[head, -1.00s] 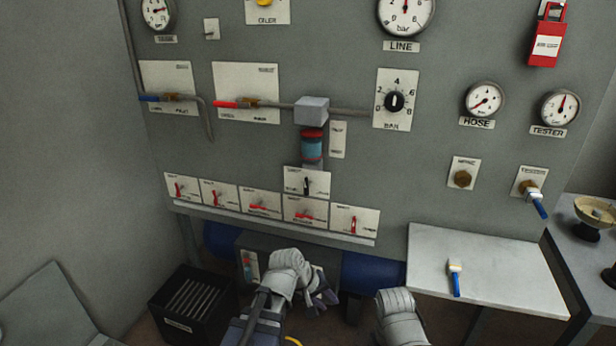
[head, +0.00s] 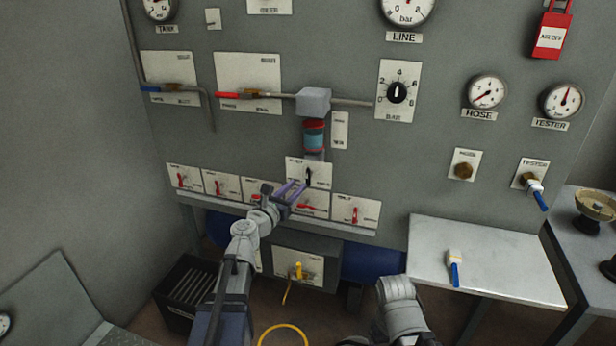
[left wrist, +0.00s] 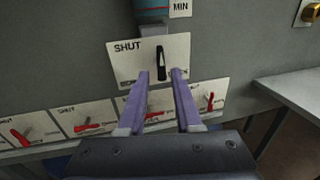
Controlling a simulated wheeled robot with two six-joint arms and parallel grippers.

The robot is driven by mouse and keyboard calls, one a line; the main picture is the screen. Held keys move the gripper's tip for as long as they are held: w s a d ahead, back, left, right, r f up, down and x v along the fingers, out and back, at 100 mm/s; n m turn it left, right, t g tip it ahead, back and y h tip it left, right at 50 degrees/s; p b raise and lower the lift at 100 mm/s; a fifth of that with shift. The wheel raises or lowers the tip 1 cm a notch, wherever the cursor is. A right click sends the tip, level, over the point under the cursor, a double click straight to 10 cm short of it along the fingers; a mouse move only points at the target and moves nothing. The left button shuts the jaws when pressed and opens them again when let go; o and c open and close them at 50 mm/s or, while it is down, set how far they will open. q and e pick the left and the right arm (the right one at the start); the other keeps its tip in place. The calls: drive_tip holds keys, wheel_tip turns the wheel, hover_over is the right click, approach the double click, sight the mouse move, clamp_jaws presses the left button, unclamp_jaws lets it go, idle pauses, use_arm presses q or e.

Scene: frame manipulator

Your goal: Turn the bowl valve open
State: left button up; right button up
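The bowl valve is a small black handle (left wrist: 162,63) on a white plate (left wrist: 125,60) marked SHUT at its left. The handle stands upright, and it also shows in the head view (head: 308,176) below the blue bowl (head: 314,136) with its red band. My left gripper (left wrist: 160,76) is open, its two purple fingers pointing at the plate. The fingertips sit just below and to either side of the handle's lower end; I cannot tell whether they touch it. In the head view the left gripper (head: 297,187) reaches up over the lower row of plates. My right gripper is out of view.
A row of plates with red handles (head: 355,214) runs below the bowl valve. A yellow-handled valve (head: 298,270) is on a box underneath.

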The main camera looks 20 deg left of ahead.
sight(307, 177)
use_arm(q)
drive_tip(key=x, duration=0.7)
drive_tip(key=shift+w+d, duration=0.15)
drive_tip(key=shift+w, duration=0.25)
clamp_jaws()
